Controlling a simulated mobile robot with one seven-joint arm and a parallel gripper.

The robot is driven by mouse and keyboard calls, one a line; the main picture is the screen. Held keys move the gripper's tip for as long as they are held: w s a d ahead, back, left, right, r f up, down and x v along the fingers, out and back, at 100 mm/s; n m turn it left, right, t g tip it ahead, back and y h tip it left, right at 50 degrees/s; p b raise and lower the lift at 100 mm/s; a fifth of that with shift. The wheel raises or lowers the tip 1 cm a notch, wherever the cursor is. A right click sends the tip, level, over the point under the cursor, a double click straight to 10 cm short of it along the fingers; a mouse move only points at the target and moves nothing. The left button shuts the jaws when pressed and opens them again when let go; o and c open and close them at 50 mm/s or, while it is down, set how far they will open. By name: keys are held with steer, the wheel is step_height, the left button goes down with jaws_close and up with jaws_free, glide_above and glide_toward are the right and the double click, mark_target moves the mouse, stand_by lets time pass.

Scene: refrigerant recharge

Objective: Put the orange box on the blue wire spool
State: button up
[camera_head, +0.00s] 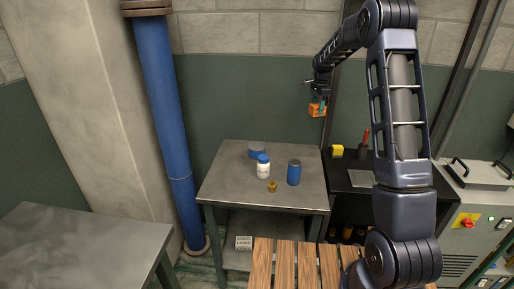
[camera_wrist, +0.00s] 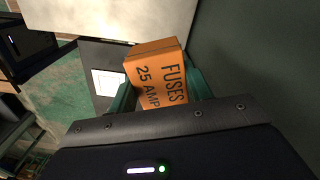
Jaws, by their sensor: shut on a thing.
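The orange box (camera_head: 317,110), printed "FUSES 25 AMP", is held in my gripper (camera_head: 316,103), high in the air above the back right of the grey metal table. In the wrist view the orange box (camera_wrist: 157,76) sits between the teal fingers of my gripper (camera_wrist: 160,88), which are shut on its sides. What looks like the blue wire spool (camera_head: 257,149), a low round thing with a grey top and blue below, stands at the back of the table, partly hidden by a white bottle. The box is well above it and to its right, apart from it.
On the grey table (camera_head: 225,185) stand a white bottle with a blue cap (camera_head: 263,168), a blue can (camera_head: 294,173) and a small brass piece (camera_head: 272,187). A black bench (camera_head: 350,187) at right bears a yellow box (camera_head: 337,151). A blue pipe (camera_head: 167,110) rises at left.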

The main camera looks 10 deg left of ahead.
steer(key=s+a+r+m, duration=0.2)
steer(key=a, duration=1.3)
steer(key=r+m, duration=0.1)
steer(key=m, duration=0.1)
glide_above(257, 146)
step_height(257, 146, down, 20)
steer(key=shift+r, duration=0.1)
steer(key=o, duration=1)
